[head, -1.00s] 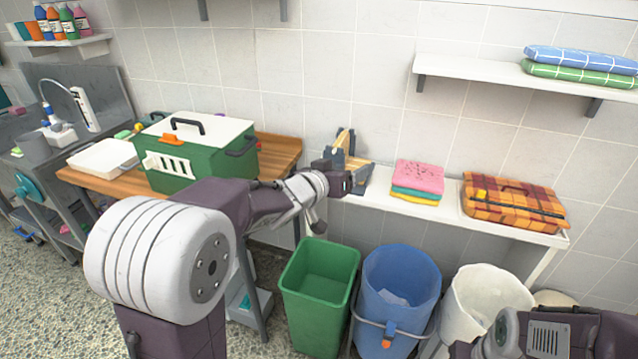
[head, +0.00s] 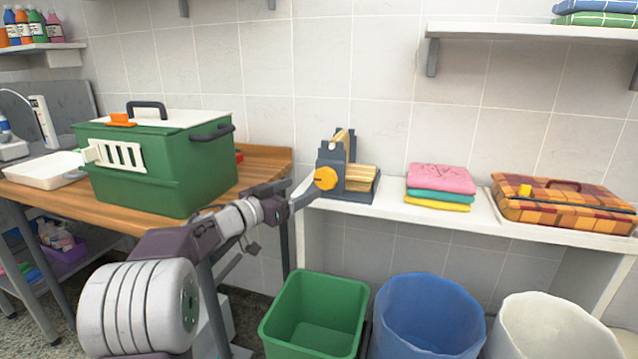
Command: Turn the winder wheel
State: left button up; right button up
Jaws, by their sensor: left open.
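The winder (head: 348,170) stands on the white shelf's left end, a dark grey frame with wooden slats. Its yellow-orange wheel (head: 326,178) is on the side facing me and to the left. My left gripper (head: 300,194) is open and empty, just left of and slightly below the wheel, with its fingers pointing toward it. I cannot tell whether a fingertip touches the wheel. My right gripper is out of view.
A green kennel (head: 165,165) stands on the wooden table (head: 262,165) at left. Folded towels (head: 440,187) and a plaid case (head: 560,203) sit right of the winder. Green (head: 315,310), blue (head: 428,320) and white (head: 550,330) bins stand below the white shelf (head: 390,208).

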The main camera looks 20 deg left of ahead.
aim_at(322, 178)
pick_arm(q)
jog(key=x, duration=0.7)
jog(key=shift+w+d+f, duration=0.1)
jog(key=shift+w+f, duration=0.05)
jog(key=shift+w, duration=0.05)
jog(key=shift+w+d, duration=0.2)
jog(key=shift+w, duration=0.25)
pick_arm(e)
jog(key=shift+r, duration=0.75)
